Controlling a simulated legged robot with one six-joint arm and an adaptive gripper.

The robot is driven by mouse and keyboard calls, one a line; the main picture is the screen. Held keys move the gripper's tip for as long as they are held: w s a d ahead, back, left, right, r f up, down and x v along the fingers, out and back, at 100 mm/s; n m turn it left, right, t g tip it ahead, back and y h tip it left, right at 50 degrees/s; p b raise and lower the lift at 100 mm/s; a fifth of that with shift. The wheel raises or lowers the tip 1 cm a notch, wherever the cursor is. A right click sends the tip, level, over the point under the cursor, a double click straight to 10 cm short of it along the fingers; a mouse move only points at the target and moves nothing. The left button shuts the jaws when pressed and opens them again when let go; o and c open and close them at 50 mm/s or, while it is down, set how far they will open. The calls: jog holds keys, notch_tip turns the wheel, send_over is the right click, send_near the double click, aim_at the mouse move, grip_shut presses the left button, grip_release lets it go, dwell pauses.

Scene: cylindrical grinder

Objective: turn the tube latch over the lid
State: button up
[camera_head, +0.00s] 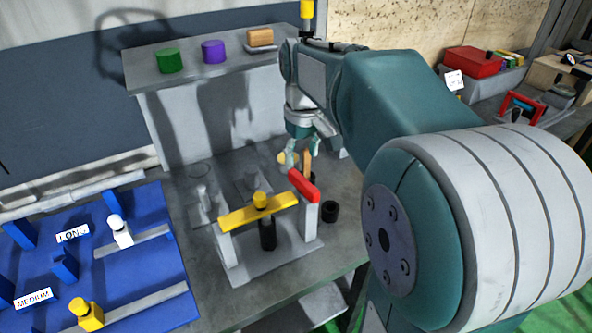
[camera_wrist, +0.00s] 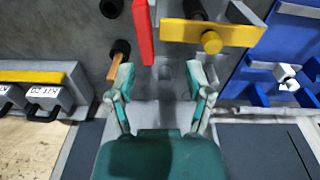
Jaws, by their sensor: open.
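The red bar (camera_head: 303,185), which looks like the tube latch, sits atop the right grey post of a fixture. The yellow bar (camera_head: 235,218), apparently the lid, spans the fixture with a yellow knob on it. The red bar lies crosswise beside the yellow bar's right end, not over it. In the wrist view, a narrow gap separates the red bar (camera_wrist: 143,32) from the yellow bar (camera_wrist: 237,35). My gripper (camera_head: 301,157) is open behind the fixture, beyond the red bar. In the wrist view its empty fingers (camera_wrist: 160,76) are spread below the red bar's end.
An orange piece (camera_wrist: 114,67) is close by the left finger in the wrist view; contact is unclear. A black cylinder (camera_head: 330,212) stands right of the fixture. A blue board (camera_head: 150,265) lies left. A raised shelf (camera_head: 190,85) with coloured pieces stands behind.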

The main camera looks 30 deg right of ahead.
aim_at(307, 183)
jog(key=w+d, duration=0.1)
jog(key=w+d+f, duration=0.1)
jog(key=shift+w+d+f+g, duration=0.1)
jog(key=shift+w+d+g, duration=0.1)
jog(key=shift+d+g, duration=0.2)
notch_tip(307, 183, down, 11)
jog(key=shift+a+r, duration=0.1)
jog(key=shift+r, duration=0.1)
grip_shut()
